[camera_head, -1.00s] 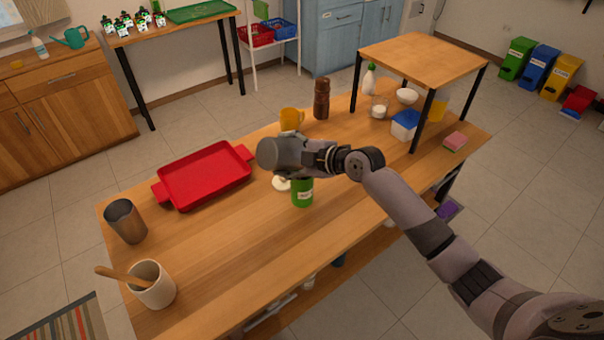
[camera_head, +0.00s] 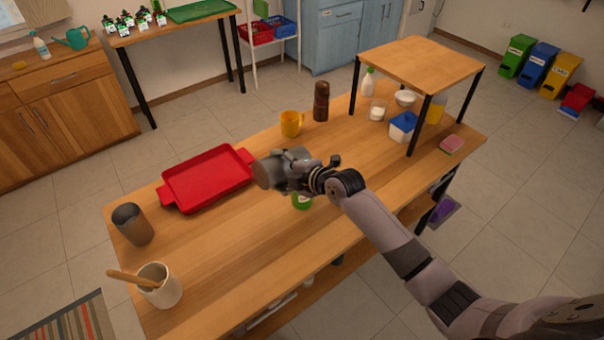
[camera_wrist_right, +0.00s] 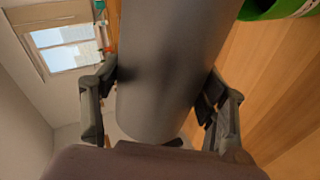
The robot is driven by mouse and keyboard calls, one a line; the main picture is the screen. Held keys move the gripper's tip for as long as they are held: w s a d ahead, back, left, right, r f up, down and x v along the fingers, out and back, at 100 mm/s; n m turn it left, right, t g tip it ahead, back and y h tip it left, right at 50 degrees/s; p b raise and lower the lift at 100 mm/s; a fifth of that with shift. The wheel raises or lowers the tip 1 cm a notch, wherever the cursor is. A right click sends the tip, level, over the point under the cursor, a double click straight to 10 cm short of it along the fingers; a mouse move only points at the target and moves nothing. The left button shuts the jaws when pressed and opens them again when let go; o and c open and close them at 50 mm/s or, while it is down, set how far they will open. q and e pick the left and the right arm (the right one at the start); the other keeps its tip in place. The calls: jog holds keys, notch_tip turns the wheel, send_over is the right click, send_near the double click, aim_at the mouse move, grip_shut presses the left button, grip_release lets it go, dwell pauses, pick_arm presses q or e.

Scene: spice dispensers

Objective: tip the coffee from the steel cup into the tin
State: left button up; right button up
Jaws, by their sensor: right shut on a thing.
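The grey steel cup (camera_head: 266,174) is held on its side, well tilted, above the table. My right gripper (camera_head: 296,179) is shut on its body, one finger on each side in the right wrist view (camera_wrist_right: 162,95). There the cup (camera_wrist_right: 180,50) fills the middle. The green tin (camera_head: 302,202) stands on the table just below the gripper, its upper part mostly hidden by the hand. A piece of the tin (camera_wrist_right: 272,8) shows at the top right of the wrist view. The coffee and the inside of the tin cannot be seen. My left gripper is out of view.
A red tray (camera_head: 207,178) lies left of the cup. A yellow mug (camera_head: 291,123) and brown mill (camera_head: 321,101) stand behind. A dark metal tumbler (camera_head: 134,224) and crock with spoon (camera_head: 160,286) stand front left. A small raised stand (camera_head: 421,64) is at right.

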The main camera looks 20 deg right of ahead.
jog(key=shift+s+a+f+n+p, duration=0.15)
jog(key=shift+a+f+n+p, duration=0.15)
jog(key=shift+a+f+p, duration=0.1)
jog(key=a+f+n+t+h+b, duration=0.1)
jog(key=f+n+t+h+b, duration=0.1)
jog(key=f+n+b, duration=0.2)
jog(key=s+a+f+n+t+h+b, duration=0.1)
jog(key=f+n+b, duration=0.3)
jog(key=b, duration=0.4)
jog(key=a+f+n+t+h+b, duration=0.1)
jog(key=f+n+t+h+b, duration=0.1)
jog(key=f+n+h+b, duration=0.2)
jog(key=shift+s+a+f+t+b, duration=0.2)
jog(key=shift+f+b, duration=0.25)
jog(key=shift+b, duration=0.35)
jog(key=shift+s+a+f+t+b, duration=0.1)
jog(key=shift+a+f+t+b, duration=0.1)
jog(key=shift+f+b, duration=0.45)
jog(key=shift+a+r+n+t+b, duration=0.1)
jog(key=shift+n+t+b, duration=0.4)
jog(key=shift+n+b, duration=0.45)
notch_tip(320, 180, up, 5)
jog(key=p, duration=0.5)
